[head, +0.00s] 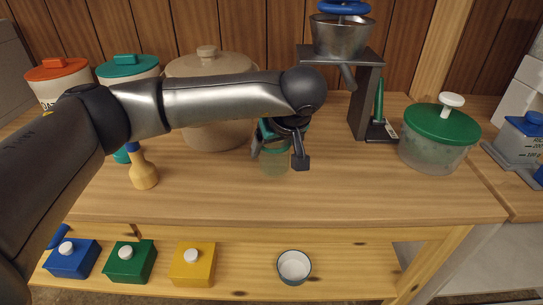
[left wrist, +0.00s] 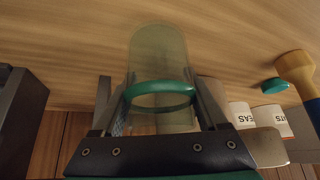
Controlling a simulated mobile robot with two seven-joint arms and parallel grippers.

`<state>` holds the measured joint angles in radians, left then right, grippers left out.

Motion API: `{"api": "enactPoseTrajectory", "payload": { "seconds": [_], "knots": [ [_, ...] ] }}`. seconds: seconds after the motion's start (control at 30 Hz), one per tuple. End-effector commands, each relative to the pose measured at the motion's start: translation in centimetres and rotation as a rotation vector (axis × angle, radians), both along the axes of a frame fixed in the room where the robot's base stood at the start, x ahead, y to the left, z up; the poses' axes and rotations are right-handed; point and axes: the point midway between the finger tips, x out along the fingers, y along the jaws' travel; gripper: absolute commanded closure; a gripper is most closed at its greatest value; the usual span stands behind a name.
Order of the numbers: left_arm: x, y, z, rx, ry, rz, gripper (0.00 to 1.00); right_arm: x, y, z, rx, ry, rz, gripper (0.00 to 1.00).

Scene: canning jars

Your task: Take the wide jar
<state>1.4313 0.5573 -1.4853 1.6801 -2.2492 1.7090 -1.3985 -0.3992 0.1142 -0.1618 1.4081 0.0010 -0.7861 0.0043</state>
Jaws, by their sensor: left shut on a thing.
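A clear, faintly green jar (head: 274,164) with a green ring around its mouth is at the middle of the wooden worktop (head: 330,195). It also shows in the left wrist view (left wrist: 158,60), with the ring (left wrist: 160,88) close to the gripper. I take it for the wide jar. My left gripper (head: 280,158) is shut on it, with one finger on each side in the left wrist view (left wrist: 158,105). The arm hides part of the area behind the jar. I cannot tell whether its base touches the worktop. My right gripper is not in view.
A metal funnel (head: 340,38) stands on a dark stand (head: 366,90) behind right. A green-lidded container (head: 436,150) is at right. The worktop's front is clear. A small bowl (head: 294,266) sits below.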

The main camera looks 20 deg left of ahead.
Motion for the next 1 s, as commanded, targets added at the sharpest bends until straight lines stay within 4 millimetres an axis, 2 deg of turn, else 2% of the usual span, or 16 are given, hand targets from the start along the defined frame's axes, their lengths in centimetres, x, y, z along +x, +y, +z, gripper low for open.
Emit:
{"api": "enactPoseTrajectory", "payload": {
  "seconds": [0.03,0.1,0.5,0.7,1.0],
  "knots": [
    [0.1,0.0,1.7,-0.002,-0.005,0.0,0.92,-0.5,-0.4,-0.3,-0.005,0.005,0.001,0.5],
    [0.1,0.0,3.4,-0.001,-0.006,0.0,0.92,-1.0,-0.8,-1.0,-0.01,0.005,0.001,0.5],
    [0.1,0.0,12.0,-0.001,-0.004,-0.001,0.92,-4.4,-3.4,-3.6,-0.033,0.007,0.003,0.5],
    [0.0,0.0,14.5,0.0,-0.003,-0.001,0.92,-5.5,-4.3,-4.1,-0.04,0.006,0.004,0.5],
    [0.0,0.0,15.6,-0.001,-0.001,-0.001,0.92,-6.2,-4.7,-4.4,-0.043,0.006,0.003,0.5]
  ]
}}
